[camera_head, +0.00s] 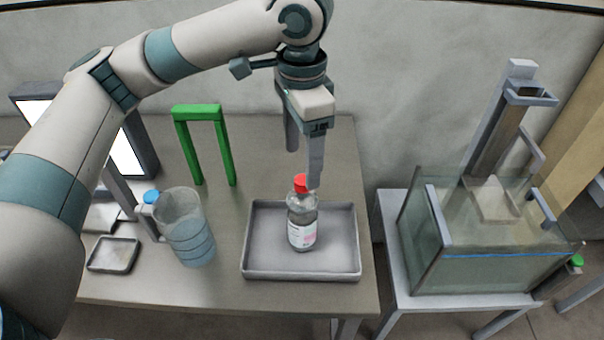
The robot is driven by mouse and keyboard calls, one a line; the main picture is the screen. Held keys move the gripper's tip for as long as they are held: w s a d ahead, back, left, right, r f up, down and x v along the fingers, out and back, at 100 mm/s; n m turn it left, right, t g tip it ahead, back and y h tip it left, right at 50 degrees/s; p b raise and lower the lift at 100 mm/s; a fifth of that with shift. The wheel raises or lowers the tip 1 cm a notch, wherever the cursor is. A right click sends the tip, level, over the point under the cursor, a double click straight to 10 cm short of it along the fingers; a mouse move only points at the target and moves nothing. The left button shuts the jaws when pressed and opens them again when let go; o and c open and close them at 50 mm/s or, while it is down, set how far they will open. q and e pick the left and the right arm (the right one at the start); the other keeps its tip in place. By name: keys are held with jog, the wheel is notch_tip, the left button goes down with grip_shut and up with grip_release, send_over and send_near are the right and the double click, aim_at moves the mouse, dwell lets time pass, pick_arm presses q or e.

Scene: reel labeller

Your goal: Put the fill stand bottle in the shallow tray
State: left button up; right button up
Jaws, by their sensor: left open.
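A clear bottle (301,222) with a red cap and a white and pink label stands upright in the shallow grey tray (253,271) on the table. My left gripper (304,167) is open above the bottle, pointing down. One finger reaches down close to the right side of the red cap; whether it touches I cannot tell. The other finger is higher in the picture, up and left of the cap. Nothing is held between the fingers. My right gripper is not in view.
A clear jug (188,232) stands left of the tray, with a small square dish (113,256) further left. A green frame (203,140) stands behind the jug. A glass tank (490,265) sits on a separate stand at right. The table's front edge is clear.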

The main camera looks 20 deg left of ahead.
pick_arm(q)
jog(key=shift+r, duration=0.85)
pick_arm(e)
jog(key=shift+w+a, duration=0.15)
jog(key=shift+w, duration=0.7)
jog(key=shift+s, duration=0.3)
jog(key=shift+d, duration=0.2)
